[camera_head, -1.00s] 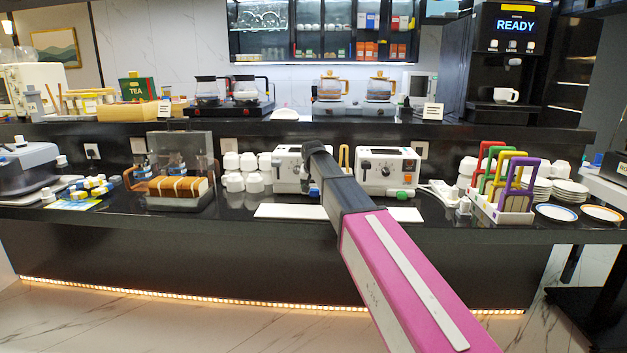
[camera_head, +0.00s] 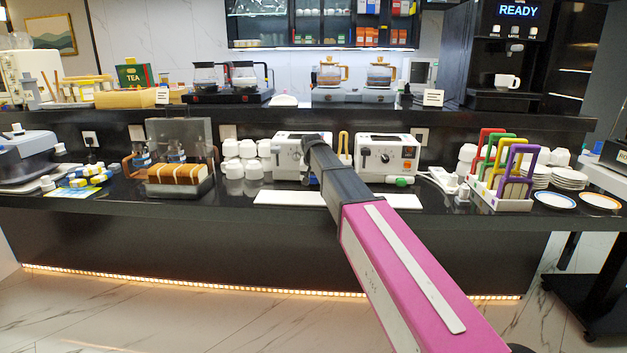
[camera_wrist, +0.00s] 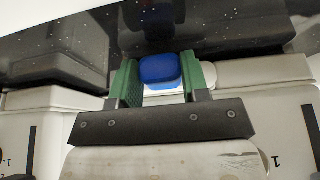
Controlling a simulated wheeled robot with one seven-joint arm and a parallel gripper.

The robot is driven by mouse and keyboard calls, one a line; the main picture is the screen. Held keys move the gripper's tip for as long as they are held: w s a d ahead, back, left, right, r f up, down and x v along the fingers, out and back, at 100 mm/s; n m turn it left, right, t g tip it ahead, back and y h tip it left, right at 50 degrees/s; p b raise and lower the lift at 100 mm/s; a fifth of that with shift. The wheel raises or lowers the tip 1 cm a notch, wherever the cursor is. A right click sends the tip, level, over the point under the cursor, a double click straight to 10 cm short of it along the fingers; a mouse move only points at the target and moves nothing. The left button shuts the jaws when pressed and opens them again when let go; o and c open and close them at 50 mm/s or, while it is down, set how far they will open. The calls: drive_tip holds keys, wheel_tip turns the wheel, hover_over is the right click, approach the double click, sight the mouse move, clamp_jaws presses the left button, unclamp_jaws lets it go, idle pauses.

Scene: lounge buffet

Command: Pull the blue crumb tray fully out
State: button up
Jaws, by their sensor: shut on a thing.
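The blue crumb tray (camera_wrist: 160,69) shows in the wrist view as a rounded blue front with a white part beside it. It lies between the green fingertips of my gripper (camera_wrist: 158,78), which is shut on it. In the head view my arm covers the gripper and the blue tray, so how far the tray stands out of its toaster cannot be told. My arm reaches to the left white toaster (camera_head: 288,155). A second white toaster (camera_head: 388,158) stands to its right, with a green piece (camera_head: 400,181) low at its front.
A long white board (camera_head: 285,198) lies on the dark counter in front of the toasters. Stacked white cups (camera_head: 240,160) stand left. A rack with coloured frames (camera_head: 505,170) and a white power strip (camera_head: 443,190) stand right. A bread loaf (camera_head: 178,173) sits further left.

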drive_tip(key=shift+s, duration=0.9)
idle(0.7)
